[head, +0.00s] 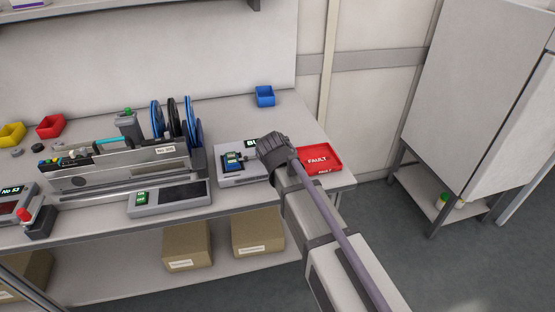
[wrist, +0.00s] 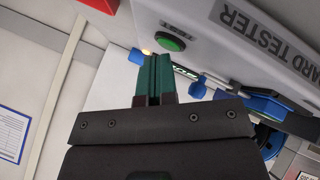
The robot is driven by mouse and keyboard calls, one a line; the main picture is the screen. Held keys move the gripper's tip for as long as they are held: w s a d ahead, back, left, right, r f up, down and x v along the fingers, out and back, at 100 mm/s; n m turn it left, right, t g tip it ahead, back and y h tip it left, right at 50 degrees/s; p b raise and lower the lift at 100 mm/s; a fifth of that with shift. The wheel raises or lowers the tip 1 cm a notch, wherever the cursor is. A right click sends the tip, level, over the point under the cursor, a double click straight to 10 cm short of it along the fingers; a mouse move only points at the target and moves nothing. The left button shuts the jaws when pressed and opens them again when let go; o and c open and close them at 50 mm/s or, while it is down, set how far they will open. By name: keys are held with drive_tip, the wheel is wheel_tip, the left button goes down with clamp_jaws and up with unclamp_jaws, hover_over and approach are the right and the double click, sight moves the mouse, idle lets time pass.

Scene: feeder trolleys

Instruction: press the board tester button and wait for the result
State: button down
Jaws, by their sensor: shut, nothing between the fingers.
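The board tester (head: 240,178) is a light grey box on the bench, with a circuit board (head: 233,158) on it between blue parts. Its small display (head: 250,142) shows green letters starting "BU"; my arm hides the rest. In the wrist view the tester (wrist: 240,55) shows upside-down lettering and a round green button (wrist: 169,42). My gripper (wrist: 152,58) is shut and empty, with its teal fingertips close to the button. I cannot tell whether they touch it. In the head view my gripper (head: 252,157) reaches over the tester's right side.
A red "FAULT" tray (head: 332,154) lies right of the tester. A blue bin (head: 265,97) stands behind. A feeder with reels (head: 194,120) stands on a trolley at the left, with a grey panel (head: 172,200) in front. Cardboard boxes (head: 258,232) sit on the lower shelf.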

drive_tip(key=shift+r, duration=0.1)
drive_tip(key=shift+r+p, duration=0.7)
drive_tip(key=shift+p, duration=0.15)
wheel_tip(320, 180, up, 5)
drive_tip(key=p, duration=0.5)
drive_tip(key=shift+r, duration=0.1)
idle(3.8)
